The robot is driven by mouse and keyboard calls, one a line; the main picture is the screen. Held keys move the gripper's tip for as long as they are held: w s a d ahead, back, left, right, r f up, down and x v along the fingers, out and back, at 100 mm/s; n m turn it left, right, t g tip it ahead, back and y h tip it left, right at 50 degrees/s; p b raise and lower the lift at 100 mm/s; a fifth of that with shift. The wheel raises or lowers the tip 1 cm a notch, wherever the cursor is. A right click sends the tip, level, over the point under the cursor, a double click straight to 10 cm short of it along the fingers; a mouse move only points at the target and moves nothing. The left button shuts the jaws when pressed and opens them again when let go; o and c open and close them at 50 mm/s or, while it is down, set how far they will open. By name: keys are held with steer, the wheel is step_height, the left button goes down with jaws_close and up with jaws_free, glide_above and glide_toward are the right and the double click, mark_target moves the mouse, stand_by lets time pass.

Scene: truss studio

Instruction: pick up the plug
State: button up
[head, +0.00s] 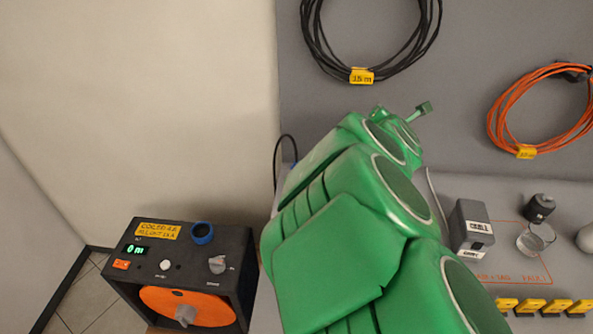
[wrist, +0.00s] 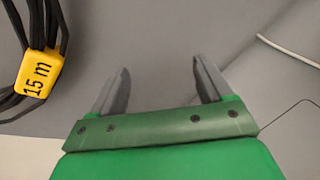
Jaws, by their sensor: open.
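No plug can be made out for certain. A small black cylindrical piece (head: 539,207), possibly the plug, stands on the grey work surface at the right in the head view, behind a clear glass (head: 536,238). A dark end piece (head: 572,72) shows on the orange cable coil at the upper right. My gripper (wrist: 162,76) is open in the wrist view, with nothing between its two grey fingers. In the head view my green arm covers the middle of the surface and largely hides the gripper.
A black cable coil (head: 317,52) with a yellow tag and an orange coil (head: 497,118) hang on the grey panel. A grey labelled box (head: 470,228) stands right of my arm. A black coiler unit (head: 236,292) stands at lower left.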

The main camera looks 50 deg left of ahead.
steer(key=s+a+f+n+g+y, duration=0.45)
steer(key=s+a+f+n, duration=0.8)
steer(key=s+a, duration=0.35)
steer(key=shift+m+g+h, duration=0.25)
steer(key=shift+g+h, duration=0.1)
steer(key=shift+s+d+f, duration=0.1)
steer(key=shift+s+f, duration=0.1)
steer(key=shift+f, duration=1.15)
steer(key=shift+s+d+f, duration=0.15)
steer(key=shift+s+f, duration=0.05)
steer(key=shift+f, duration=1.1)
steer(key=shift+s+d+f, duration=0.1)
steer(key=shift+s+f, duration=0.1)
steer(key=shift+f, duration=1.15)
steer(key=shift+x, duration=1.45)
steer(key=shift+r, duration=0.1)
steer(key=c, duration=1.1)
